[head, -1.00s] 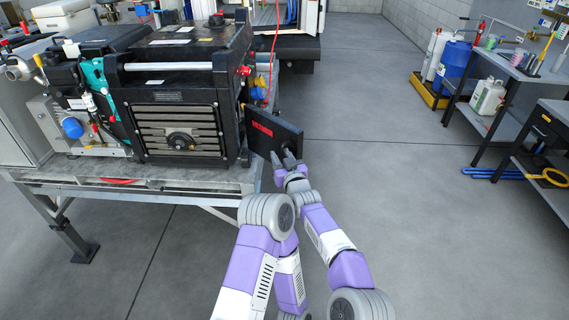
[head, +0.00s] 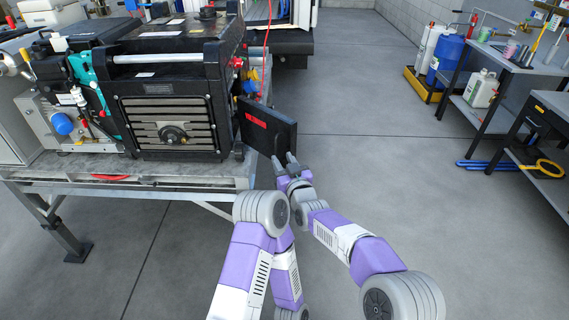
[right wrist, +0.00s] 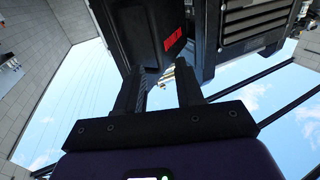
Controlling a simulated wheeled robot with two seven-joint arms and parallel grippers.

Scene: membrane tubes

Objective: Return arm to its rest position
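My right gripper (head: 285,161) is in the head view at the right end of the machine, just below the lower edge of an open black panel (head: 268,128) with a red label. Its two fingers stand apart with nothing seen held between them. In the right wrist view the gripper (right wrist: 162,80) also shows spread fingers, with the black panel (right wrist: 130,35) beyond them. I cannot tell whether a finger touches the panel. My left gripper is not in view.
The black machine (head: 172,85) stands on a grey metal table (head: 150,182) at the left. A workbench (head: 515,65) is at the right, with a blue drum (head: 449,55) in a yellow tray (head: 422,88). The floor between is clear.

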